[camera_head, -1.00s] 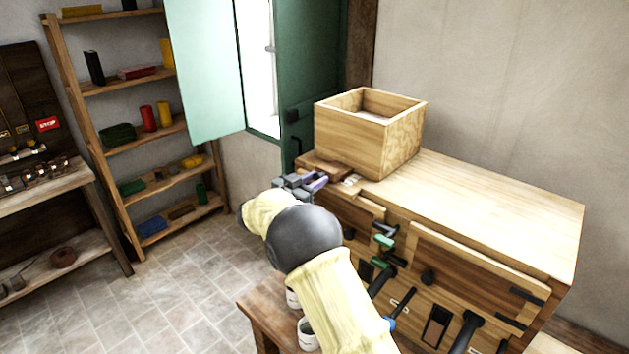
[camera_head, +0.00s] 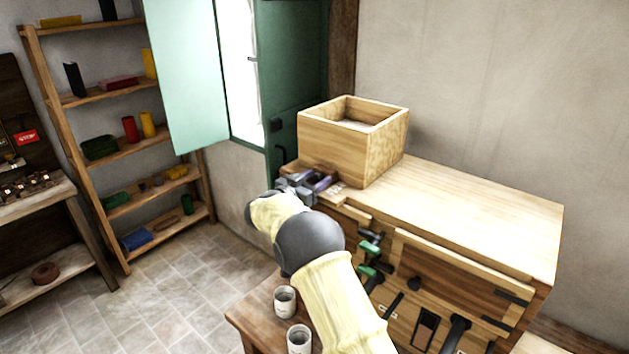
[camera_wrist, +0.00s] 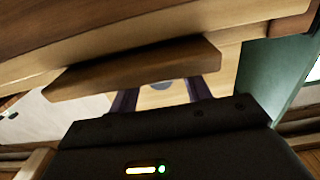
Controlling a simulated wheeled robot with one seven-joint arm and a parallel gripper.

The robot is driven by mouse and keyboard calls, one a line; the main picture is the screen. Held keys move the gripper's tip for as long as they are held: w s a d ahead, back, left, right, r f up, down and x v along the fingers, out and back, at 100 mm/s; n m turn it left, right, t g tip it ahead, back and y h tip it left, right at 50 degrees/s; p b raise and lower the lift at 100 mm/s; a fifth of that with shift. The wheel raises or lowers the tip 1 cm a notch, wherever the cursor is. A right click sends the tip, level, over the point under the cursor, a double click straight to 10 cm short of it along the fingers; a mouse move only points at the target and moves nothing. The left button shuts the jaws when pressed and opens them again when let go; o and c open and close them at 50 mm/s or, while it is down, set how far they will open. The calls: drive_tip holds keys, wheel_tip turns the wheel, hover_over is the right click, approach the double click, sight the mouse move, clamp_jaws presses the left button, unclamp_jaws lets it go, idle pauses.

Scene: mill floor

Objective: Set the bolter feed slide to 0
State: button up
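My gripper (camera_head: 318,183) is at the left front corner of the bolter chest (camera_head: 470,205), just below the open wooden box (camera_head: 345,150) on its top. In the wrist view its two dark purple fingers (camera_wrist: 160,98) are apart, with a gap between them. A brown wooden bar (camera_wrist: 135,68) crosses in front of the fingertips and hides them. I cannot tell whether the fingers touch the bar, or whether it is the feed slide. No scale or 0 mark is readable.
Green-handled fittings (camera_head: 370,260) and black handles (camera_head: 455,330) stick out of the chest front. Two white cups (camera_head: 285,300) stand on a low wooden table below my arm. A green shutter (camera_head: 295,75) is behind the box. Shelves (camera_head: 120,100) stand at left.

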drive_tip(key=shift+s+a, duration=0.15)
drive_tip(key=shift+s+a+f, duration=0.15)
drive_tip(key=b+v, duration=0.6)
drive_tip(key=v, duration=1)
drive_tip(key=shift+s+a, duration=0.2)
drive_tip(key=shift+s, duration=0.15)
drive_tip(key=w+d+r+n+t+y, duration=0.2)
drive_tip(key=w+d+n+y, duration=0.1)
drive_tip(key=w+d+y, duration=0.2)
drive_tip(key=s+d+f+n+g+y, duration=0.2)
drive_tip(key=s+d+f+n+y, duration=0.2)
drive_tip(key=d+y, duration=0.25)
drive_tip(key=s+d+f+g, duration=0.4)
drive_tip(key=s+d, duration=0.1)
drive_tip(key=s, duration=0.5)
drive_tip(key=s+d+f+g, duration=0.3)
drive_tip(key=s+d+f, duration=0.2)
drive_tip(key=s, duration=0.4)
drive_tip(key=s+d+f+g, duration=0.4)
drive_tip(key=s+d, duration=0.2)
drive_tip(key=s, duration=0.4)
drive_tip(key=shift+s+f+n+g, duration=0.3)
